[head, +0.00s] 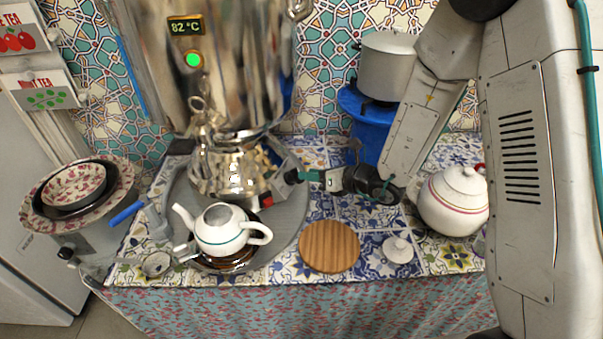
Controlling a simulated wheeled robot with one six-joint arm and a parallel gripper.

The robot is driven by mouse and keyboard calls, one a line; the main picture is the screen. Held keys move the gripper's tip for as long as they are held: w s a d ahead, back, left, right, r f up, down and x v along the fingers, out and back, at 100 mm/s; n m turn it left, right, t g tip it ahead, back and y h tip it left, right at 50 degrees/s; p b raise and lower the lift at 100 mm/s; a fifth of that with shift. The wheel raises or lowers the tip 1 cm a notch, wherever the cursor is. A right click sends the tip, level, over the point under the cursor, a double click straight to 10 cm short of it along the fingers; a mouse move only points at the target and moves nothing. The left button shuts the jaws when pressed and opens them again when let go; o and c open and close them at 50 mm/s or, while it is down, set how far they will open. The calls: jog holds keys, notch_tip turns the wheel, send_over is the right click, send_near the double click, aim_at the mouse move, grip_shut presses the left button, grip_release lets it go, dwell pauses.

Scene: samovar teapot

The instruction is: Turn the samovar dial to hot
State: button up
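The samovar (235,70) is a large shiny metal body at the upper left of centre. Its display (185,26) reads 82 °C, with a lit green light (193,60) below it. A tap (199,105) sticks out at its front, above the rounded metal base (230,170). My gripper (287,178) reaches in from the right, beside the base's right side. A small red and dark part (266,202) shows just below and left of it; I cannot tell if this is the dial. The fingertips are small and dark, and I cannot see whether they are open or touching anything.
A white teapot (222,230) stands in front of the base on the grey round tray (292,225). A wooden board (329,246), white lid (397,249) and white pot (454,203) are to the right. Bowls (75,187) and a strainer (155,263) are left.

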jog(key=shift+v, duration=1.5)
